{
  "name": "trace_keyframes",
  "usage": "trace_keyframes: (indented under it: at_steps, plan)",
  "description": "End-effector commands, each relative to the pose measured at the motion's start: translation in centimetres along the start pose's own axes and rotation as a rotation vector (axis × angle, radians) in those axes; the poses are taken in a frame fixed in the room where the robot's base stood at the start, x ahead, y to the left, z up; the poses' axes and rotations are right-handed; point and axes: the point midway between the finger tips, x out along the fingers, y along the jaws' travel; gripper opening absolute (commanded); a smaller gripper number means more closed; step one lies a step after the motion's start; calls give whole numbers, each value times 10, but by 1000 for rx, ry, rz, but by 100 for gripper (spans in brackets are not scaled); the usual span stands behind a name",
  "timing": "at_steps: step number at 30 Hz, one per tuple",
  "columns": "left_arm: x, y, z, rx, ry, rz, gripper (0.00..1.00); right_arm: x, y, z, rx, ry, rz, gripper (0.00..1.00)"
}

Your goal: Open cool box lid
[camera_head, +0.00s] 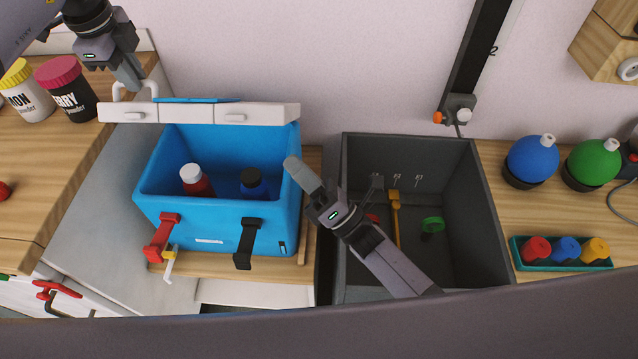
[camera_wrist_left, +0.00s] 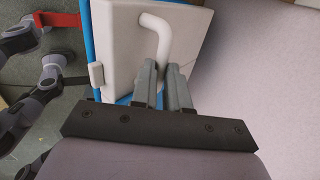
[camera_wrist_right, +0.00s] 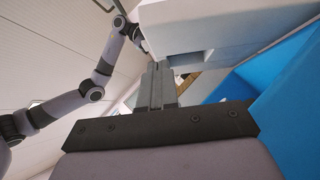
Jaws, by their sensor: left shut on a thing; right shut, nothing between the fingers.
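The blue cool box (camera_head: 205,232) stands on a wooden surface left of the middle in the head view. Its white lid (camera_head: 215,113) is raised at the back, and the box's inside shows. The lid also fills the middle of the left wrist view (camera_wrist_left: 130,45). My left gripper (camera_head: 133,84) is at the lid's left end, shut on the white lid handle (camera_wrist_left: 160,32). My right gripper (camera_head: 290,166) is shut and empty by the box's right wall. In the right wrist view, its fingers (camera_wrist_right: 160,66) are close to the white lid (camera_wrist_right: 180,25); contact cannot be told.
A red bottle (camera_head: 197,183) and a dark-capped bottle (camera_head: 252,184) stand in the box. Red (camera_head: 162,235) and black (camera_head: 246,243) latches hang at its front. A grey bin (camera_head: 480,220) is right of it. Powder jars (camera_head: 68,86) stand at the left.

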Motion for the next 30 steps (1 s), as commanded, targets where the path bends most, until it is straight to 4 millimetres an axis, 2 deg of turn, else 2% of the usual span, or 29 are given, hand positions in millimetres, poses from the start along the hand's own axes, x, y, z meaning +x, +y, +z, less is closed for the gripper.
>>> trace_keyframes:
  at_steps: [1,9,23,30]
  plan:
    - [9,2,-4,6,5,5,0,10,0,0,0,-1,2,0]
    - [9,2,-4,6,5,5,0,34,-1,24,0,0,0,0]
    - [9,2,-4,6,5,5,0,38,-1,28,1,0,-1,0]
    - [10,2,-5,7,6,8,0,48,0,39,0,-3,-1,0]
